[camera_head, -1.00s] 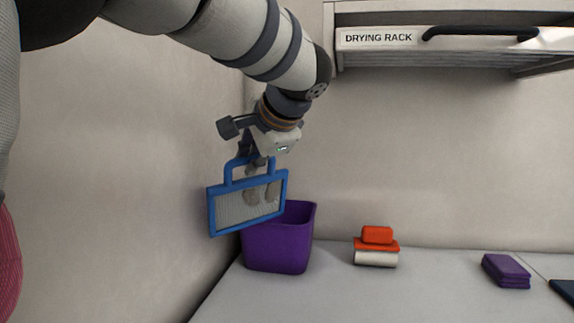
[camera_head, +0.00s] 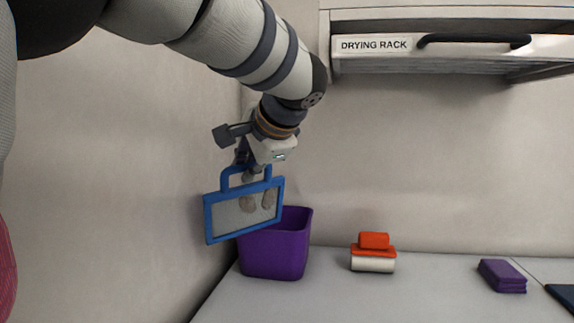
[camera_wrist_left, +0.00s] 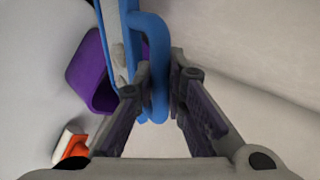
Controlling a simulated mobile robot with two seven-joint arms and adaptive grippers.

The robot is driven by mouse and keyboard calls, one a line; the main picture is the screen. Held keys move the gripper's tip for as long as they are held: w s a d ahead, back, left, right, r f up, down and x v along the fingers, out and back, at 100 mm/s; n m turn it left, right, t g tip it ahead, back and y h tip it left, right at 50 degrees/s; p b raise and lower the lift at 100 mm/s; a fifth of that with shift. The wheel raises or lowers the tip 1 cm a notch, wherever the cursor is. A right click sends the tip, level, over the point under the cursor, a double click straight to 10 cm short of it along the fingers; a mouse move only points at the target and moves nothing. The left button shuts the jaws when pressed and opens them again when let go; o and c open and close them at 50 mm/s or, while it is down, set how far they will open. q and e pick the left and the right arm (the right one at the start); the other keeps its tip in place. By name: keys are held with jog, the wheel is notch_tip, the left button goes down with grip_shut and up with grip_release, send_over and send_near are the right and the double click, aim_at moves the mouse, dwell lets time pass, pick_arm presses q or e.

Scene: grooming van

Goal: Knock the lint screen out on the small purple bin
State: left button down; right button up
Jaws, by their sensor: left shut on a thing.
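The lint screen (camera_head: 228,219) has a blue frame, a grey mesh and a blue handle. Grey lint clumps cling to the mesh. My left gripper (camera_head: 248,172) is shut on the handle, and the screen hangs tilted below it. In the left wrist view, the blue handle (camera_wrist_left: 157,60) lies between the fingers of my left gripper (camera_wrist_left: 160,95). The small purple bin (camera_head: 277,250) stands on the counter behind the screen, which covers part of its rim. The bin also shows in the left wrist view (camera_wrist_left: 92,75). I cannot tell whether screen and bin touch. My right gripper is out of view.
A red-and-white object (camera_head: 373,258) stands on the counter (camera_head: 330,300) right of the bin. A folded purple cloth (camera_head: 502,275) lies farther right. The drying rack (camera_head: 450,55) hangs above at the right. A wall (camera_head: 110,180) is close on the left.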

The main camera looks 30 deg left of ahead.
pick_arm(q)
jog(key=shift+f, duration=0.55)
dwell(0.4)
jog(key=shift+r, duration=0.1)
jog(key=shift+r, duration=3)
jog(key=shift+f, duration=0.1)
